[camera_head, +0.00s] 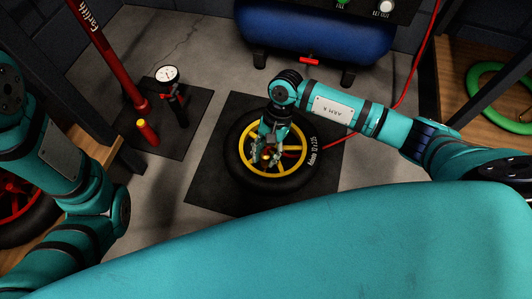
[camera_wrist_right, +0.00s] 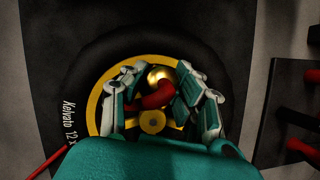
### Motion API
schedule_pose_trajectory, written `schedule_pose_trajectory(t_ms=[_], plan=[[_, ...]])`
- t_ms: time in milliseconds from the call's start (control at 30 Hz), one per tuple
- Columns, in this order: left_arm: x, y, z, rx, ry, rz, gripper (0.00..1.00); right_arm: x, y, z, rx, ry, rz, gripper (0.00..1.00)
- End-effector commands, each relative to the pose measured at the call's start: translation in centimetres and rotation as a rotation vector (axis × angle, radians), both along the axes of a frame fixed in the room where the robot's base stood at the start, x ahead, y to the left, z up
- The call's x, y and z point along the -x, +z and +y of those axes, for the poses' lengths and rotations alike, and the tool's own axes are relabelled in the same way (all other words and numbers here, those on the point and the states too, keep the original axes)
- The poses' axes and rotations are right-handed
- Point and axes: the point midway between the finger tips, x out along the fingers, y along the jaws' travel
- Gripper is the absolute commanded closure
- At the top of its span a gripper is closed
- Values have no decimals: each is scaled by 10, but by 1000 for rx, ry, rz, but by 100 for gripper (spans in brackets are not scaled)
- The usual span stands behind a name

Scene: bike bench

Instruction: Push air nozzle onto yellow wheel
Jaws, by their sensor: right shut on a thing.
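The yellow wheel (camera_head: 237,166), a black tyre around a yellow spoked rim, lies flat on a dark mat. It fills much of the right wrist view (camera_wrist_right: 95,58). My right gripper (camera_head: 268,158) reaches down over the rim. In the right wrist view, its fingers (camera_wrist_right: 158,95) are shut on the air nozzle (camera_wrist_right: 159,76), a brass-coloured end on a red body. The nozzle is above the rim near the hub; I cannot tell whether it touches the valve, which is hidden. My left gripper is out of view.
A red hose (camera_head: 342,139) runs from the wheel under my right arm toward the blue compressor tank (camera_head: 315,38). A floor pump with a round gauge (camera_head: 167,74) stands on another mat to the left. A red wheel (camera_head: 15,203) and a green tyre (camera_head: 478,80) sit at the sides.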

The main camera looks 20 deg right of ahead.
Motion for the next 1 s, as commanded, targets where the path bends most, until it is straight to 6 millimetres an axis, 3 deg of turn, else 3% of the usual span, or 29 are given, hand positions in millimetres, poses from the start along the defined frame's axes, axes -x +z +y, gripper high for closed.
schedule_pose_trajectory(t_ms=[100, 133, 300, 667, 1000], plan=[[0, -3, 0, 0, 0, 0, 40, 0, -3, 0, -1, 0, -1, 100], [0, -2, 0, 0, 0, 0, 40, 0, -2, 0, -1, 0, -1, 67], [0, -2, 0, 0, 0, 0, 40, 0, -2, 0, 0, 0, 0, 45], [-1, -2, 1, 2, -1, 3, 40, -2, 3, -2, 2, 0, -1, 44], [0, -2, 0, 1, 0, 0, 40, -19, 62, -22, 2, -1, -5, 44]])
